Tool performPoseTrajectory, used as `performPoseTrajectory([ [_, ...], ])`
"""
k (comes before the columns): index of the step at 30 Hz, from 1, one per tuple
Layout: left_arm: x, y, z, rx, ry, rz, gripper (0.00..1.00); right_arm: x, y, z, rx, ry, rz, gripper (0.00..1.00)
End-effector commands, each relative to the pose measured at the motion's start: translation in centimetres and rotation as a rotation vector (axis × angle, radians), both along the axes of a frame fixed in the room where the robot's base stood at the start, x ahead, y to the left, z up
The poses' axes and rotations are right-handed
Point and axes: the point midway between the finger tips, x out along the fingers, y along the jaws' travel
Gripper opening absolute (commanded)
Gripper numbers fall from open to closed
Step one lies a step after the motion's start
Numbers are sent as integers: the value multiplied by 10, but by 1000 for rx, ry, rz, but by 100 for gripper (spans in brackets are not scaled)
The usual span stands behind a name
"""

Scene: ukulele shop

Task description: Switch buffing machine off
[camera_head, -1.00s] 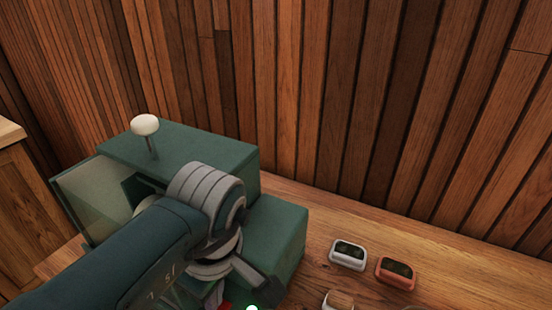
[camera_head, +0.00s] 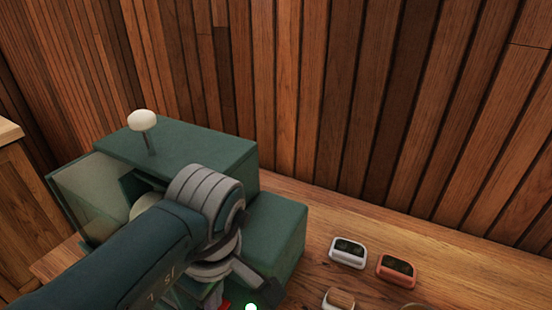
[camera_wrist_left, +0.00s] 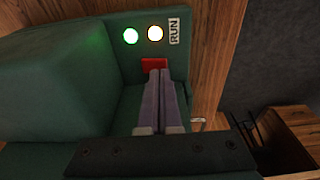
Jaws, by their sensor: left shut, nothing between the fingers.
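The buffing machine (camera_head: 190,150) is a dark green box on a wooden bench, with a clear guard and a pale knob on a stalk. In the left wrist view, its panel (camera_wrist_left: 110,58) has a red button (camera_wrist_left: 154,65), a glowing green light (camera_wrist_left: 131,36) and a bright orange-rimmed light (camera_wrist_left: 155,33) beside a RUN label (camera_wrist_left: 174,31). My left gripper (camera_wrist_left: 158,74) is shut and empty, its fingertips right at the red button's edge. I cannot tell whether they touch it. In the head view, my left arm hides much of the machine's front. My right gripper is not in view.
On the bench (camera_head: 330,215) to the right are a white-rimmed case (camera_head: 348,262), an orange one (camera_head: 396,271) and another pale one (camera_head: 338,299). A slatted wood wall (camera_head: 330,90) stands behind. A wooden cabinet (camera_head: 25,205) is at the left.

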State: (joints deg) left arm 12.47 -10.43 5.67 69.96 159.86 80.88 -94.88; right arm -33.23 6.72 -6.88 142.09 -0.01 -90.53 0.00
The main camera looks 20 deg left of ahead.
Motion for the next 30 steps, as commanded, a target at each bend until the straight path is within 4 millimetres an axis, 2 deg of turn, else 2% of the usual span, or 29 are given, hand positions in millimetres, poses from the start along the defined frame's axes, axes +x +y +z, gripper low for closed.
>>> performPoseTrajectory([
  [22,0,0,-12,0,0,0,0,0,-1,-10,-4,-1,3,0],
  [30,0,0,-1,0,1,0,0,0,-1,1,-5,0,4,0],
])
